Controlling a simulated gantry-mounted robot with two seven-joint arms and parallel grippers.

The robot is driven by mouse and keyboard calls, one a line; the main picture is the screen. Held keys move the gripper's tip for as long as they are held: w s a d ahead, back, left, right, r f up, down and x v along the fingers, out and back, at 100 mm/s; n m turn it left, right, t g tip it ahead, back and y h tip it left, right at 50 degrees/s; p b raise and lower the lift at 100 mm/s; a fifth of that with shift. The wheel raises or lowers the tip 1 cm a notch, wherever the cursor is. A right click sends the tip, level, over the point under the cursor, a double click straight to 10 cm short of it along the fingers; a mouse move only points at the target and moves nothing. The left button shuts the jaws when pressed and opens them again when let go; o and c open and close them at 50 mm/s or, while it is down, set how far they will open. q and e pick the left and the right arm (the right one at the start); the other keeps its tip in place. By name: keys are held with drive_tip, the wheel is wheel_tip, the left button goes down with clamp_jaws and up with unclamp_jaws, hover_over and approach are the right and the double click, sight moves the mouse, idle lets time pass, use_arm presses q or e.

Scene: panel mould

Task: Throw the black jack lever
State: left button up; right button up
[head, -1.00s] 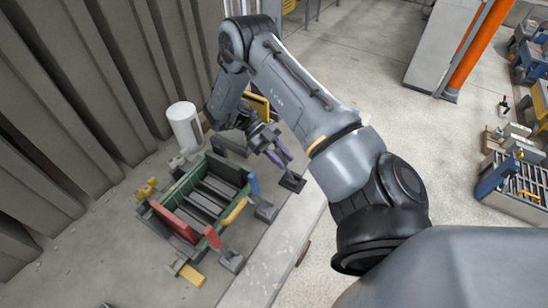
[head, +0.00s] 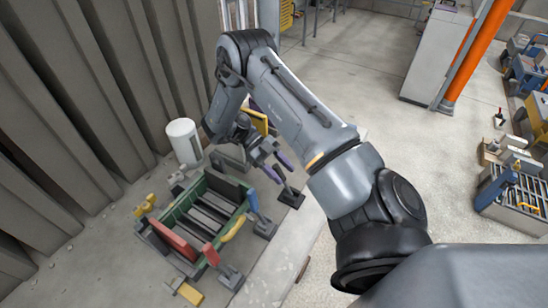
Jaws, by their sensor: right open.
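My right gripper (head: 280,169) hangs beside the mould's upper right corner, with its two purple-tipped fingers apart and nothing seen between them. A small black block with a short post (head: 291,197) stands on the floor just below the fingertips in the picture. It may be the black jack lever, but it is too small to be sure. The fingers seem close to the post; I cannot tell whether they touch it. The green-framed panel mould (head: 184,206) with grey slats lies left of the gripper. My left gripper is not in view.
Blue (head: 253,200), yellow (head: 233,228) and red (head: 211,255) parts stand along the mould's right side. A white cylinder (head: 184,141) stands behind it, near the corrugated wall (head: 70,100).

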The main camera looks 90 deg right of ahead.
sight(282, 173)
drive_tip(key=r+p, duration=0.1)
drive_tip(key=r, duration=0.2)
drive_tip(key=shift+s, duration=0.2)
drive_tip(key=s+a+r+p, duration=0.2)
drive_tip(key=s+r, duration=0.4)
drive_tip(key=s, duration=0.5)
drive_tip(key=shift+a+r+p, duration=0.15)
drive_tip(key=shift+a+p, duration=0.15)
drive_tip(key=shift+p, duration=0.45)
